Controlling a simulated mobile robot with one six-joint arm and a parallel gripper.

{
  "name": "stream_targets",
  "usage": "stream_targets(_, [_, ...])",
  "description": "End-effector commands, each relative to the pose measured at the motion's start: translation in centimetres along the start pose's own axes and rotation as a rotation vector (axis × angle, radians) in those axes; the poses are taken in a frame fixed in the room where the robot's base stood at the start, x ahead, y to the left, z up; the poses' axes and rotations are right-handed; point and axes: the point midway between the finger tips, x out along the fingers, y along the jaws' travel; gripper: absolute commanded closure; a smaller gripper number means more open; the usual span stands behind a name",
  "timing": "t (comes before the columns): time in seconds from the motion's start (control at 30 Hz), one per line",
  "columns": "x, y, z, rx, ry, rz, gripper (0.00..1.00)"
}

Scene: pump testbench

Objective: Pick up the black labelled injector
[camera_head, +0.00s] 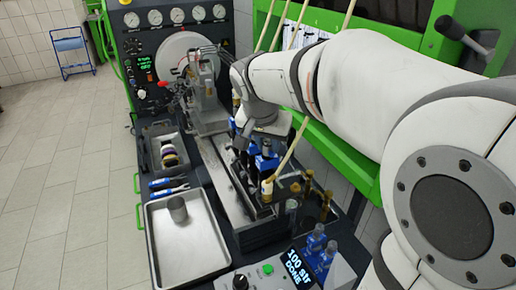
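My arm reaches in from the right, and its end bends down over the middle of the testbench (232,205). My gripper (258,148) is there, but its fingers are too small and too covered to show their opening. Blue-and-black parts (265,162) stand just below and beside it; I cannot tell contact. Several slim brown-topped dark pieces (309,188) stand upright to the right of the bench rail. I cannot make out any label, so I cannot tell which piece is the black labelled injector.
A metal tray (165,255) with a grey cup (177,209) lies front left. Blue-handled tools (168,183) and a dark bin (152,150) lie behind it. A display reading "100 str DONE" (296,265) and blue-topped bottles (316,240) stand in front. Gauges (155,17) are at the back.

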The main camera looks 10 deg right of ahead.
Motion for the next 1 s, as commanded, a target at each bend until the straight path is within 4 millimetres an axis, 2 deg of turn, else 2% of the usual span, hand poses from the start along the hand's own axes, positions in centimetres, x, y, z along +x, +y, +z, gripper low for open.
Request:
stream_targets(0.03, [0.0, 0.0, 0.0, 0.000, 0.000, 0.000, 0.83])
stream_targets(0.27, [0.0, 0.0, 0.0, 0.001, 0.000, 0.000, 1.00])
stream_targets(0.73, [-0.3, 0.0, -0.2, 0.002, 0.002, -0.001, 1.00])
stream_targets(0.87, [-1.3, 0.0, -0.7, 0.003, 0.003, -0.002, 1.00])
stream_targets(1.0, [-3.2, 0.0, -1.4, 0.004, 0.004, -0.002, 1.00])
